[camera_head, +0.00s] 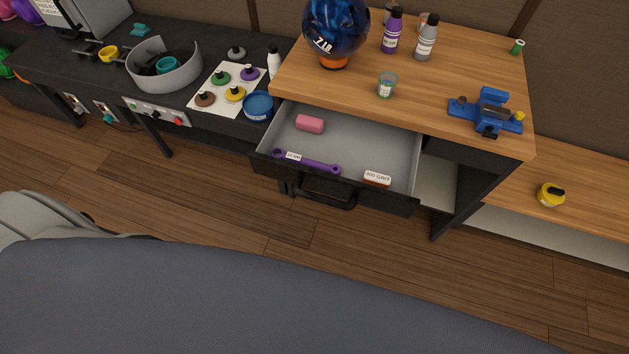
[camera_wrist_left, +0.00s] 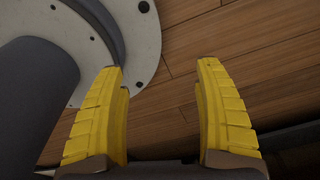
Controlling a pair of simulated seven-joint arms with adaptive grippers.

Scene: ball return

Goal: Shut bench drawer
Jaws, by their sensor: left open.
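The bench drawer (camera_head: 362,152) stands pulled out from under the wooden bench top (camera_head: 440,95) in the head view. Its black front has a dark bar handle (camera_head: 327,196) facing the open floor. Inside the drawer lie a pink block (camera_head: 310,124), a purple wrench (camera_head: 318,165) and a small block marked 300 GRIT (camera_head: 377,178). My left gripper (camera_wrist_left: 160,75) shows in the left wrist view, with its yellow fingers apart and nothing between them, above the wood floor. It is not seen in the head view. My right gripper is in neither view.
On the bench top stand a blue ball (camera_head: 337,25), bottles (camera_head: 392,30), a small cup (camera_head: 386,85) and a blue vise (camera_head: 487,112). A dark counter (camera_head: 60,52) with a round grey bin (camera_head: 163,72) adjoins at left. Floor before the drawer is clear.

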